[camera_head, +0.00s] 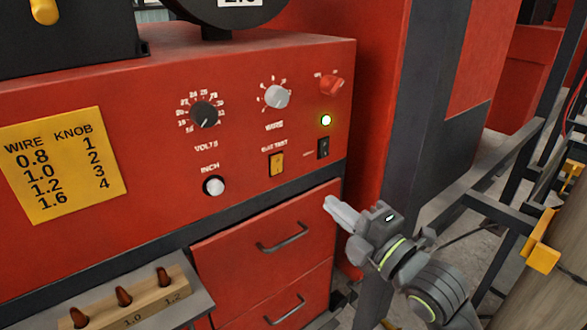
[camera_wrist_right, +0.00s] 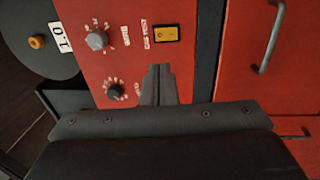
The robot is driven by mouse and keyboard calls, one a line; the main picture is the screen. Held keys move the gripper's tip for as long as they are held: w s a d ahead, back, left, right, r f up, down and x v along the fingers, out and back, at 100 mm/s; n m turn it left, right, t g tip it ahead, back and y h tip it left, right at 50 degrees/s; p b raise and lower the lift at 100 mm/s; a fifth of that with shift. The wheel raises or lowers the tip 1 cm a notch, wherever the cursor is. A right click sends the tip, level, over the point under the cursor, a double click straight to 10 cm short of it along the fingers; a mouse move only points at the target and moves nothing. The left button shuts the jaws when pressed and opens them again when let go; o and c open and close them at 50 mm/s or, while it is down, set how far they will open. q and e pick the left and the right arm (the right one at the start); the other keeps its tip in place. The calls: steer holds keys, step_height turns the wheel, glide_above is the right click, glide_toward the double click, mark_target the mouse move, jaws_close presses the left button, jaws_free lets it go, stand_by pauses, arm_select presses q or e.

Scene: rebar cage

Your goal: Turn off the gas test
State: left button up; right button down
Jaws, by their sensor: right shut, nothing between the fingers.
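The gas test switch (camera_head: 277,163) is a yellow rocker under its label on the red welder panel (camera_head: 120,95). It also shows in the right wrist view (camera_wrist_right: 167,34), at the top, just beyond my fingertips. I cannot tell which side of the rocker is pressed. My right gripper (camera_head: 329,204) is shut and empty, to the lower right of the switch and in front of the drawers, apart from the switch. Its closed fingers also show in the right wrist view (camera_wrist_right: 158,72). My left gripper is not in view.
Drawer handles (camera_head: 283,237) stick out below. A wooden tip block (camera_head: 135,303) sits lower left.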

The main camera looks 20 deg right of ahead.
steer(key=shift+a, duration=0.1)
steer(key=p, duration=0.4)
glide_toward(279, 160)
steer(key=x, duration=0.5)
steer(key=shift+w+a+r, duration=0.1)
steer(key=shift+w+a, duration=0.1)
steer(key=shift+w, duration=0.15)
steer(key=shift+w+a, duration=0.2)
steer(key=shift+w, duration=0.35)
steer(key=shift+w+b, duration=0.1)
steer(key=shift+b, duration=0.25)
